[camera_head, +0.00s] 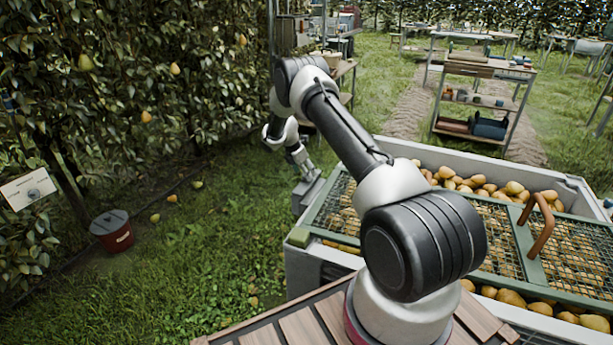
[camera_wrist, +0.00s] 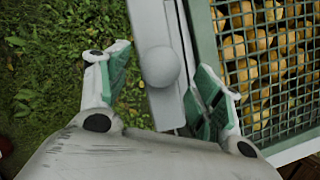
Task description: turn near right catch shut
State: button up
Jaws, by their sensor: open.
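A pale grey bar with a round knob, which looks like a catch (camera_wrist: 160,66), lies along the rim of the pear bin in the wrist view. My gripper (camera_wrist: 163,70) is open, with one green-padded finger left of the knob over grass and the other right of it by the mesh lid (camera_wrist: 219,30). I cannot tell whether either finger touches the knob. In the head view my gripper (camera_head: 305,172) is low at the bin's far left corner, and the catch cannot be made out there. The green-framed lid (camera_head: 520,240) lies on the bin (camera_head: 480,160).
Pears (camera_head: 510,298) fill the bin under the mesh. A brown handle (camera_head: 541,224) stands up from the lid. A red bucket (camera_head: 112,231) stands on the grass by the pear hedge. A shelf cart (camera_head: 487,98) stands behind the bin.

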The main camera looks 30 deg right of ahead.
aim_at(307, 182)
jog(key=shift+x, duration=1.4)
jog(key=c, duration=1.5)
jog(key=shift+o, duration=0.2)
